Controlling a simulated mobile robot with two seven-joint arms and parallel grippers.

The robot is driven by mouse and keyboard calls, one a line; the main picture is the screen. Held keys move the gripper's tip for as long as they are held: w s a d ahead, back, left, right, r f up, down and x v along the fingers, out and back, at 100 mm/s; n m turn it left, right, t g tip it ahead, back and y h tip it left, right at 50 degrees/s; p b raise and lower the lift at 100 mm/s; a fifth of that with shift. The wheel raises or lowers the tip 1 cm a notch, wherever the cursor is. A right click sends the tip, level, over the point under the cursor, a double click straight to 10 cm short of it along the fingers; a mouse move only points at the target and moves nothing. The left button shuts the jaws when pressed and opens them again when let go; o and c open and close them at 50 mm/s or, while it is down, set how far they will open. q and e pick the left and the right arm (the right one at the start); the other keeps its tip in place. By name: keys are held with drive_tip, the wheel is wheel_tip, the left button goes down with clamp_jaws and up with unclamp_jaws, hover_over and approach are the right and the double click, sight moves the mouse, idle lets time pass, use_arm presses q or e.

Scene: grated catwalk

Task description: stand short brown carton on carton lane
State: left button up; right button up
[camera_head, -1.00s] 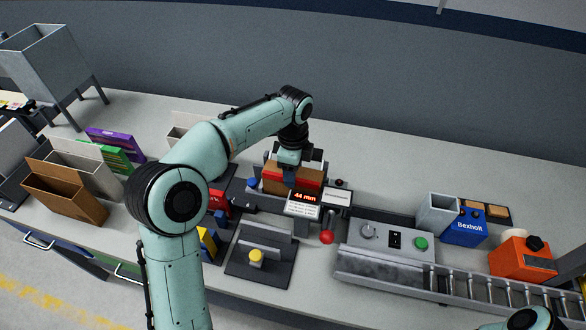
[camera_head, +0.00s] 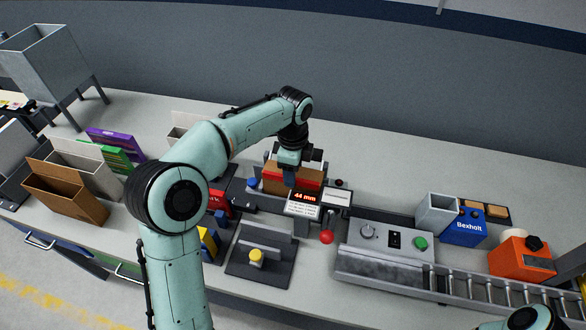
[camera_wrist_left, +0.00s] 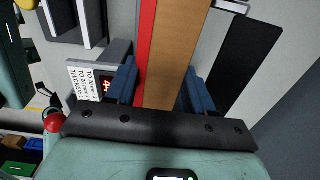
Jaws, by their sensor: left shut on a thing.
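My left gripper (camera_head: 291,174) reaches down over the gauge with the 44 mm display (camera_head: 304,202). Its blue fingers are shut on a brown carton (camera_head: 273,178) with a red strip along its near side. In the left wrist view the brown carton (camera_wrist_left: 174,50) runs between the fingers, with the red strip (camera_wrist_left: 145,45) beside it; I cannot tell if the red is part of the carton. The carton's underside is hidden. A taller open brown carton (camera_head: 65,193) stands at the far left. I cannot tell which surface is the carton lane. My right gripper is out of view.
Purple and green boxes (camera_head: 115,150) stand at the left. A red knob (camera_head: 327,237) sits in front of the gauge. A grey control box (camera_head: 385,243), a roller conveyor (camera_head: 480,290), a blue Bexholt box (camera_head: 466,228) and an orange device (camera_head: 520,255) fill the right.

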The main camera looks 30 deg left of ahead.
use_arm(q)
drive_tip(key=shift+f, duration=0.15)
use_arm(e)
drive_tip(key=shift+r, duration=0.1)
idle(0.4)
use_arm(q)
drive_tip(key=o, duration=1.1)
wheel_tip(320, 180, up, 13)
drive_tip(key=p, duration=0.3)
drive_tip(key=shift+r, duration=0.2)
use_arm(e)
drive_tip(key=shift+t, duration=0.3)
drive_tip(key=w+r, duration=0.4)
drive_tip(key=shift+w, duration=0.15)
use_arm(q)
drive_tip(key=shift+s, duration=0.1)
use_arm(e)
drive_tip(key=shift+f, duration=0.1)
